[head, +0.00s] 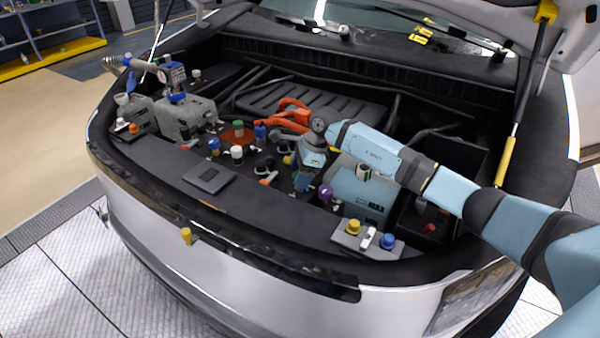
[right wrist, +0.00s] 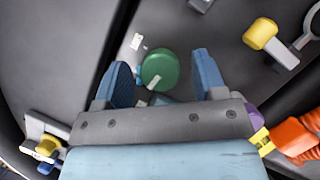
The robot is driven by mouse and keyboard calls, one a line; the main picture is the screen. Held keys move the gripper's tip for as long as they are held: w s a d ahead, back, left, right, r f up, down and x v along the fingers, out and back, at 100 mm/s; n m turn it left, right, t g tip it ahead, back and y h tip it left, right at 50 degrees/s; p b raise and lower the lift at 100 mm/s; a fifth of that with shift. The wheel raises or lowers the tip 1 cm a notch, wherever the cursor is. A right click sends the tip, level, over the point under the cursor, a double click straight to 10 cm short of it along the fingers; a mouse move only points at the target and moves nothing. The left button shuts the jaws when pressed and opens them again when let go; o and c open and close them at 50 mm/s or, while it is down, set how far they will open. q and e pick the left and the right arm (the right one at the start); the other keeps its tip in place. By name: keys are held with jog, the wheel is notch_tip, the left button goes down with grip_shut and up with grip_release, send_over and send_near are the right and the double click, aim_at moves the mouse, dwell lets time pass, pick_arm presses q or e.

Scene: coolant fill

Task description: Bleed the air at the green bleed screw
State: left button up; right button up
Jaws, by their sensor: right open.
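The green bleed screw (right wrist: 160,70) shows in the right wrist view as a round green knob with a small pale tab at its near edge. My right gripper (right wrist: 165,77) is open, with one blue finger on each side of the knob and gaps between; I cannot tell how far beyond the fingertips the knob lies. In the head view my right gripper (head: 304,182) points down into the engine bay, and the green screw is hidden there. My left gripper is not in view.
Near the right gripper are a purple cap (head: 325,191) and orange cables (head: 290,117). A gauge tool (head: 173,76) stands on the grey reservoir at left. Yellow and blue caps (head: 354,227) sit on a front tray. A hood strut (head: 507,160) rises at right.

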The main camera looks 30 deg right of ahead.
jog(key=c, duration=0.9)
jog(key=shift+m, duration=0.3)
jog(key=m+t+p, duration=0.1)
jog(key=m, duration=0.2)
jog(key=shift+s+r+m+h, duration=0.1)
jog(key=shift+m+h, duration=0.2)
jog(key=shift+h, duration=0.1)
jog(key=m, duration=0.2)
jog(key=m+t+h+p, duration=0.1)
jog(key=m, duration=0.1)
jog(key=shift+a+m+t, duration=0.1)
jog(key=shift+m+t, duration=0.2)
jog(key=m+h, duration=0.2)
jog(key=m, duration=0.2)
jog(key=shift+a+m, duration=0.1)
jog(key=shift+m, duration=0.2)
jog(key=shift+m+h, duration=0.7)
jog(key=shift+m, duration=1.2)
